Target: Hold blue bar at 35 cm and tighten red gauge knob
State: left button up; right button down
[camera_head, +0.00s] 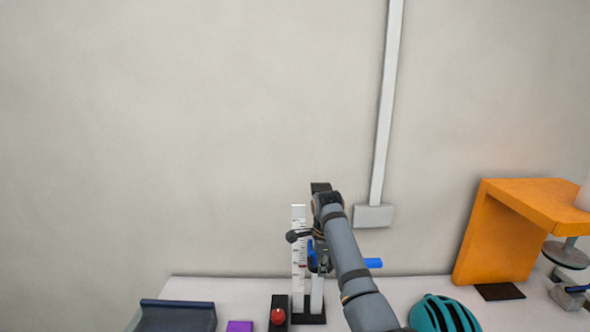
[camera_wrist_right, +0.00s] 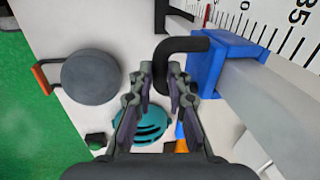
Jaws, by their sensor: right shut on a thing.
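The white ruled post (camera_head: 298,235) stands upright on the table. A red mark (camera_wrist_right: 207,12) shows at the scale. I cannot identify a red gauge knob. My left gripper is not in view.
A red button (camera_head: 277,316) on a black box, a purple block (camera_head: 240,326) and a dark tray (camera_head: 176,314) are at the left. A teal helmet (camera_head: 445,315) and an orange stand (camera_head: 500,235) are at the right. A grey disc (camera_wrist_right: 91,80) shows in the wrist view.

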jog(key=shift+r, duration=0.15)
jog(key=shift+r, duration=2.4)
jog(key=shift+r, duration=2.6)
